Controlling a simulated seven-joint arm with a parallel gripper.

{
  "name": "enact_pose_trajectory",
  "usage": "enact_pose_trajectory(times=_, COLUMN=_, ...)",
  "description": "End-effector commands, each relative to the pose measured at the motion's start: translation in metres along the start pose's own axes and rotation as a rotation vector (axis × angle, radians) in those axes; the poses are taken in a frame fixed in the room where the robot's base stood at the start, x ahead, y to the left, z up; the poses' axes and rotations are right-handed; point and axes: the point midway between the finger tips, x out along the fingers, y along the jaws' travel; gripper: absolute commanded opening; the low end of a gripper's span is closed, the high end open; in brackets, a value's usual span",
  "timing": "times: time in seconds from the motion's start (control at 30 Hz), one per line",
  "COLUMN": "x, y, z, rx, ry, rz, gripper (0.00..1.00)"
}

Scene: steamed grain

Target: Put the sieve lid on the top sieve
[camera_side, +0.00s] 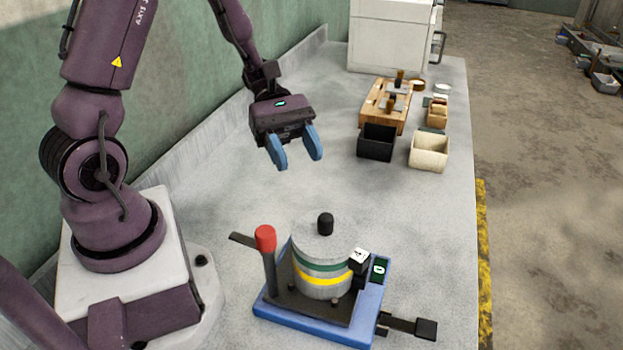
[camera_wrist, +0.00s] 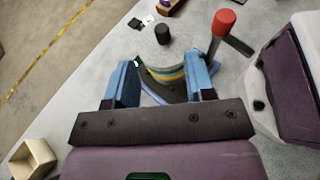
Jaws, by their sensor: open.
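The sieve lid (camera_side: 310,240) is a grey disc with a black knob (camera_side: 325,223). It sits level on top of the sieve stack (camera_side: 322,284), which has green and yellow bands; whether it is fully seated I cannot tell. The knob also shows in the wrist view (camera_wrist: 162,34), beyond the fingers. The stack stands on a blue shaker base (camera_side: 350,323). My gripper (camera_side: 295,148) has blue fingers, open and empty, held above the bench behind the stack and apart from the lid. In the wrist view the fingers and palm hide part of the stack.
A red-topped post (camera_side: 265,240) rises left of the stack, with a dark clamp (camera_side: 358,258) on its right. A black bin (camera_side: 376,143), a cream bin (camera_side: 428,151) and a wooden rack (camera_side: 370,112) stand farther back. A white cabinet (camera_side: 390,35) closes the far end. The bench between is clear.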

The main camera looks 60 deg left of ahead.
Motion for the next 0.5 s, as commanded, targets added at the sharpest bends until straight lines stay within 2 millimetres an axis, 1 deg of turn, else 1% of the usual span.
enact_pose_trajectory(times=0.03, x=-0.007, y=0.001, z=0.0, rx=0.001, ry=0.0, rz=0.003, gripper=0.49)
enact_pose_trajectory(times=0.1, x=-0.015, y=0.001, z=0.0, rx=0.001, ry=0.0, rz=0.002, gripper=0.49)
enact_pose_trajectory(times=0.17, x=-0.019, y=0.0, z=0.0, rx=0.002, ry=0.001, rz=-0.001, gripper=0.49)
enact_pose_trajectory(times=0.27, x=-0.021, y=-0.003, z=0.006, rx=0.041, ry=0.033, rz=-0.022, gripper=0.49)
enact_pose_trajectory(times=0.37, x=-0.018, y=-0.011, z=0.021, rx=0.155, ry=0.13, rz=-0.082, gripper=0.49)
enact_pose_trajectory(times=0.47, x=-0.014, y=-0.026, z=0.04, rx=0.347, ry=0.287, rz=-0.175, gripper=0.49)
enact_pose_trajectory(times=0.5, x=-0.014, y=-0.032, z=0.048, rx=0.436, ry=0.359, rz=-0.215, gripper=0.49)
